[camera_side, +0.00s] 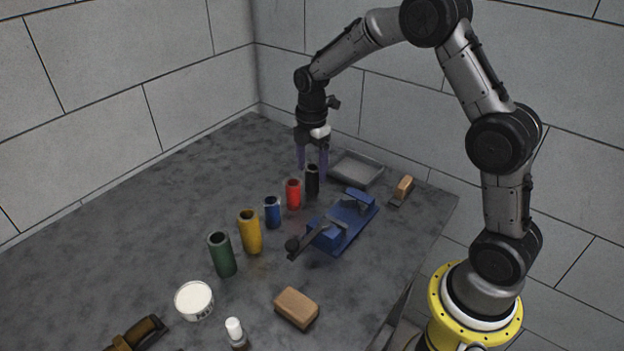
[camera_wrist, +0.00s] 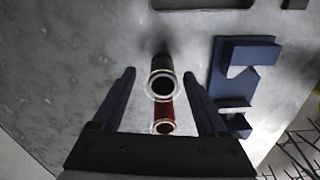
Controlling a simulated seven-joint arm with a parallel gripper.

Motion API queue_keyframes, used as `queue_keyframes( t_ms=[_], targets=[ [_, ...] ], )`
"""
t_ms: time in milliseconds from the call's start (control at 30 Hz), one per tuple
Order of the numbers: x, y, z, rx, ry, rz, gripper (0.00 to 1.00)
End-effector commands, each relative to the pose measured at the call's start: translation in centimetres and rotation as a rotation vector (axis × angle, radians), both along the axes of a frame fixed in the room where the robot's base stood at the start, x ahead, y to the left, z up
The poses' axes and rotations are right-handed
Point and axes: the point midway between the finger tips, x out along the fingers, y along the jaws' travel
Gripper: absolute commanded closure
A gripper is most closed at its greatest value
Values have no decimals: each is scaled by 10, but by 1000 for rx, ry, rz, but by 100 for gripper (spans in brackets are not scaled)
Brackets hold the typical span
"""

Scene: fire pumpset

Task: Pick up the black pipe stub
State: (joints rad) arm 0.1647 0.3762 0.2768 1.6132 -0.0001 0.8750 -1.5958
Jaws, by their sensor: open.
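The black pipe stub (camera_side: 312,181) stands upright at the far end of a row of coloured pipe stubs. My gripper (camera_side: 313,172) is open, pointing down, with its fingers at the stub's upper part in the side view. In the wrist view the black pipe stub (camera_wrist: 161,83) shows its pale ring-shaped rim from above, between the two fingertips of my gripper (camera_wrist: 160,80). I see gaps on both sides of it, so the fingers are not closed on it.
The red stub (camera_side: 293,194) stands close beside the black one, then blue (camera_side: 272,212), yellow (camera_side: 249,232) and green (camera_side: 222,254). A blue vise (camera_side: 345,222) is to the right. A grey tray (camera_side: 357,169) lies behind. Table space left of the row is clear.

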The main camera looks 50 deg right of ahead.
Motion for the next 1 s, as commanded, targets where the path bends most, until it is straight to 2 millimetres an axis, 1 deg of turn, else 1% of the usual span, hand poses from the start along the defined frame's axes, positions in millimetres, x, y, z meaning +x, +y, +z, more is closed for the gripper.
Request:
queue_keyframes(
  t_ms=[33, 233, 333, 533, 567, 600, 667, 700, 767, 900, 967, 1000],
  targets=[
    [-3, 1, -9, 1, 7, 0, 24],
    [-4, 1, -34, 0, 3, 0, 24],
    [-4, 1, -39, 0, 2, 0, 24],
    [-4, 1, -39, 0, 1, 0, 24],
    [-4, 1, -39, 0, 1, 0, 28],
    [-4, 1, -39, 0, 1, 0, 35],
    [-4, 1, -38, 0, 1, 0, 46],
    [-4, 1, -38, 0, 1, 0, 53],
    [-4, 1, -38, 0, 1, 0, 64],
    [-4, 1, -38, 0, 0, 0, 89],
    [-4, 1, -38, 0, 0, 0, 100],
    [-4, 1, -38, 0, 0, 0, 100]
  ],
)
